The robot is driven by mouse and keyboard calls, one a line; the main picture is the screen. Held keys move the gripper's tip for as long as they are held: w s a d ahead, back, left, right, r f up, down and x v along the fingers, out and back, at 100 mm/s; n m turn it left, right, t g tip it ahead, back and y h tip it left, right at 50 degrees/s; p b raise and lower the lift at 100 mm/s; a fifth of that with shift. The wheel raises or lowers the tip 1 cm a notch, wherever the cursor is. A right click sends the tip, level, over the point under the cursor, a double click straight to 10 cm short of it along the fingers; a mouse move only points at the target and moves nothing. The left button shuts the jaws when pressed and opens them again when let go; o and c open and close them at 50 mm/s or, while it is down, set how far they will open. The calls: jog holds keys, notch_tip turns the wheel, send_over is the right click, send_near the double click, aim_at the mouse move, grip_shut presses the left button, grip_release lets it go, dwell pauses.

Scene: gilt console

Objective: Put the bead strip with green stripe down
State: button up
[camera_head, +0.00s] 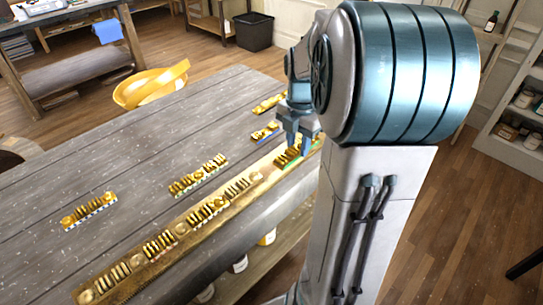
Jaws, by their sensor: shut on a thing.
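The bead strip with green stripe (286,158) is a short gold piece with a green band along its side. It is at the far right end of the long gilt rail (135,277) on the table's near edge. My gripper (299,150) points down and is shut on this strip, with the fingers hiding part of it. The strip is low, at or just above the rail. I cannot tell whether it touches the rail. The strip's right end is partly hidden by my gripper and arm.
Other gold bead strips lie on the grey wooden table (110,165): a blue-striped one (266,132) close to my gripper, one behind it (268,103), one mid-table (198,177) and one at left (88,211). The table's left middle is clear.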

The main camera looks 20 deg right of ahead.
jog(key=w+f, duration=0.1)
jog(key=w, duration=0.1)
jog(key=w+a+f, duration=0.1)
jog(key=w, duration=0.1)
jog(key=w+a+f, duration=0.1)
jog(key=w+f, duration=0.1)
jog(key=shift+w+p, duration=0.15)
jog(key=shift+p, duration=0.15)
jog(key=shift+f, duration=2)
jog(key=shift+f, duration=0.2)
jog(key=o, duration=1)
jog(key=shift+r, duration=0.2)
